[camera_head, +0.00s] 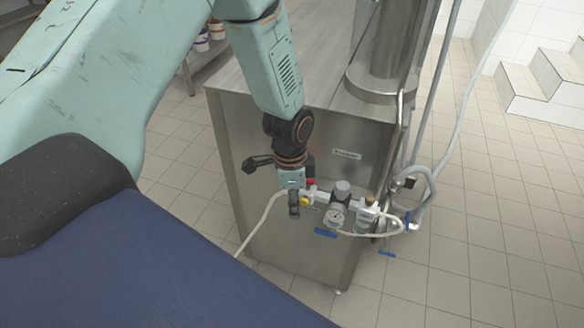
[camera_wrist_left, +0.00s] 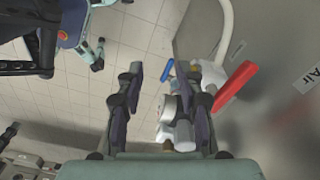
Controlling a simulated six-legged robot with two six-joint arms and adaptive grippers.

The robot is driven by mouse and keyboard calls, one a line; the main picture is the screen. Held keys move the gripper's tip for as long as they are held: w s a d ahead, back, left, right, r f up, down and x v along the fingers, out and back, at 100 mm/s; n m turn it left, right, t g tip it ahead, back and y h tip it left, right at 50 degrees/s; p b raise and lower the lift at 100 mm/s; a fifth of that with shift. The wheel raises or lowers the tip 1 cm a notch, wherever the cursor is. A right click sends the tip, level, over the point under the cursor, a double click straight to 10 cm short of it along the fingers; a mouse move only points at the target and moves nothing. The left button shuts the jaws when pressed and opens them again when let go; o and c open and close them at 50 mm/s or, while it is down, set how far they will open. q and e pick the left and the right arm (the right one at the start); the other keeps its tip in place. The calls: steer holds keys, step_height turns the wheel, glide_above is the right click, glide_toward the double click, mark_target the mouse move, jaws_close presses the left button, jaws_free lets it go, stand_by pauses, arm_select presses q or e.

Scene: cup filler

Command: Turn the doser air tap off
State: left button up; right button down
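A tap with a red lever (camera_wrist_left: 236,86) is beside the panel in the left wrist view, near a label reading "AIR" (camera_wrist_left: 308,78). In the head view a small red part (camera_head: 310,182) shows on the air fittings, partly hidden by my wrist. My left gripper (camera_head: 294,205) is at the left end of these fittings. In the left wrist view its fingers (camera_wrist_left: 165,78) are apart, with a pale fitting (camera_wrist_left: 172,125) beyond the gap. The red lever lies just right of the right finger and is not between the fingers. My right gripper is not in view.
A pressure gauge (camera_head: 337,217), a blue handle (camera_head: 325,233) and a grey regulator knob (camera_head: 342,190) sit right of my gripper. Hoses (camera_head: 430,180) hang at the cabinet's right edge. The steel cabinet (camera_head: 240,150) stands close behind. Tiled floor at right is clear.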

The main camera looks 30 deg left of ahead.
arm_select(q)
steer(key=w+a+r+m, duration=0.1)
steer(key=w+r, duration=0.1)
steer(key=r, duration=0.1)
steer(key=w+a+r+m, duration=0.1)
steer(key=w+a+r, duration=0.1)
steer(key=r, duration=0.1)
steer(key=w+a+r+m, duration=0.1)
steer(key=w+r+m, duration=0.1)
steer(key=r, duration=0.1)
steer(key=shift+w+a+r+y, duration=0.2)
steer(key=shift+w+y, duration=0.1)
steer(key=shift+w+a, duration=0.1)
steer(key=shift+a, duration=0.1)
step_height(320, 180, down, 7)
steer(key=shift+f+b, duration=0.2)
steer(key=shift+b, duration=0.6)
steer(key=shift+d+f, duration=0.1)
steer(key=shift+d, duration=0.05)
steer(key=shift+c, duration=0.2)
steer(key=c, duration=0.3)
jaws_close()
